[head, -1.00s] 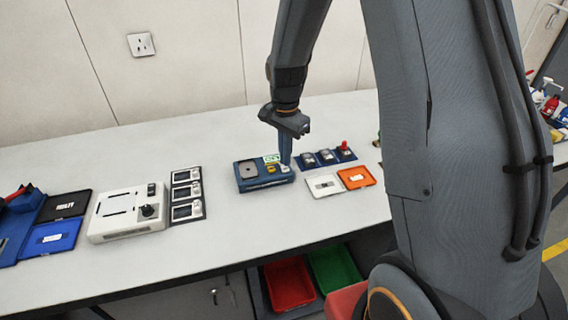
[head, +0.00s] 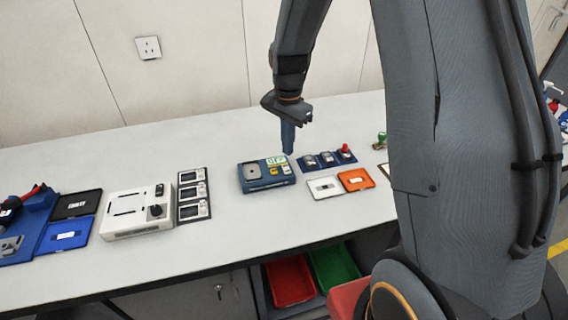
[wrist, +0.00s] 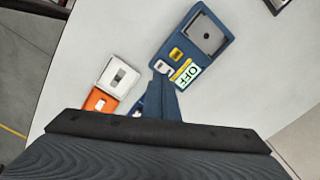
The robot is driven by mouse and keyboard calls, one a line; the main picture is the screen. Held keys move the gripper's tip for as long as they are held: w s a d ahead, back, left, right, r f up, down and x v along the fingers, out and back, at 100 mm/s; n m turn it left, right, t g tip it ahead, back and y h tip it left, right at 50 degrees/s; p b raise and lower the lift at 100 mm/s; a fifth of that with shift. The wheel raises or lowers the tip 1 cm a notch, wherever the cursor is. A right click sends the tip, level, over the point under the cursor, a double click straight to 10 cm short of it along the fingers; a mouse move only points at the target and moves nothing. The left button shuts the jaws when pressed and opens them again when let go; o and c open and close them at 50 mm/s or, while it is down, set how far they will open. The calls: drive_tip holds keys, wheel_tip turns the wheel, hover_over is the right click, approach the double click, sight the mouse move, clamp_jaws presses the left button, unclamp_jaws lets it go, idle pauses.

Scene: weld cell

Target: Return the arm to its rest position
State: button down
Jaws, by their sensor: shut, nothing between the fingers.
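My gripper (head: 288,150) is at the end of my arm, pointing down above the white bench, just behind a blue device (head: 266,174). Its fingers are together with nothing between them. In the wrist view the shut fingers (wrist: 162,76) show in front of the blue device (wrist: 207,38), whose small display reads "OFF". The fingertips appear to be above the device, apart from it. The device has a grey square plate and small yellow and white buttons.
A blue strip (head: 327,159) with several small switches, one red-topped, lies right of the device. White (head: 325,187) and orange (head: 356,179) trays lie in front. A white box (head: 137,213) and a three-display panel (head: 193,194) stand left. Red (head: 290,281) and green (head: 335,266) bins sit below.

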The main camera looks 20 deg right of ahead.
drive_tip(key=s+f+n+t+b, duration=0.1)
drive_tip(key=s+f+n+b, duration=0.1)
drive_tip(key=s+n+b, duration=0.5)
drive_tip(key=s+n, duration=0.5)
drive_tip(key=s, duration=0.5)
drive_tip(key=shift+s, duration=0.15)
drive_tip(key=shift+a, duration=0.1)
wheel_tip(320, 180, up, 9)
drive_tip(key=n+g+b, duration=0.1)
drive_tip(key=n+b, duration=0.2)
drive_tip(key=n, duration=1.5)
hover_over(285, 166)
drive_tip(key=shift+r, duration=0.1)
wheel_tip(285, 166, down, 14)
drive_tip(key=p, duration=0.3)
drive_tip(key=shift+p, duration=0.4)
